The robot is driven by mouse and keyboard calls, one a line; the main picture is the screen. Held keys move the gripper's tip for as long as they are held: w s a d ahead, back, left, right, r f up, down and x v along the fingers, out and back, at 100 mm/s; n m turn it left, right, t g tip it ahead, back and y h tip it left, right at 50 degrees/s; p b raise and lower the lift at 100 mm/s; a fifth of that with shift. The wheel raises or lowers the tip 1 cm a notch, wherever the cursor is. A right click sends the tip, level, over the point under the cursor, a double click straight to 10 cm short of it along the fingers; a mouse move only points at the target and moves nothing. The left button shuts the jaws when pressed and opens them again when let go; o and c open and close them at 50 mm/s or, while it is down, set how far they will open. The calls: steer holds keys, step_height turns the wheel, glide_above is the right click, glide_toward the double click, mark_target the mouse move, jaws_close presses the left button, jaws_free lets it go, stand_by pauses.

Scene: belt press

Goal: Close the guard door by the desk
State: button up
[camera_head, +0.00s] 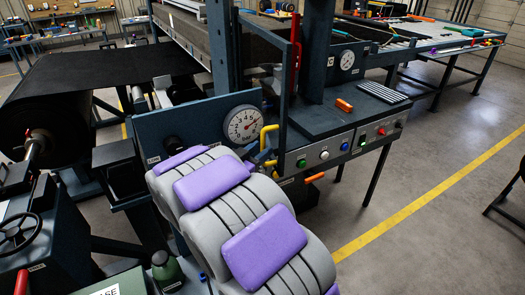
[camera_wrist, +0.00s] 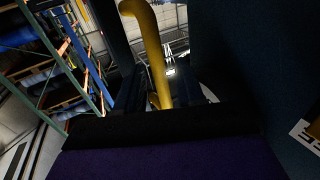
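The control desk (camera_head: 340,132) carries green, white and red buttons on its front. Beside its left end stands a tall narrow dark-framed guard door (camera_head: 283,95), seen nearly edge-on. It appears swung out from the press. A yellow handle (camera_head: 268,136) shows low by the door. My grey and purple arm reaches up to it, with my gripper (camera_head: 262,155) close against the handle and mostly hidden behind the arm. In the wrist view the yellow handle (camera_wrist: 155,55) rises between dark finger-like parts. I cannot tell whether they touch or grip it.
A pressure gauge (camera_head: 243,124) sits on the blue panel left of the handle. A red upright handle (camera_head: 295,45) stands above the desk. An orange block (camera_head: 344,105) lies on the desk top.

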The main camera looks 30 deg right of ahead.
steer(key=shift+x, duration=0.95)
steer(key=shift+c, duration=0.3)
jaws_close()
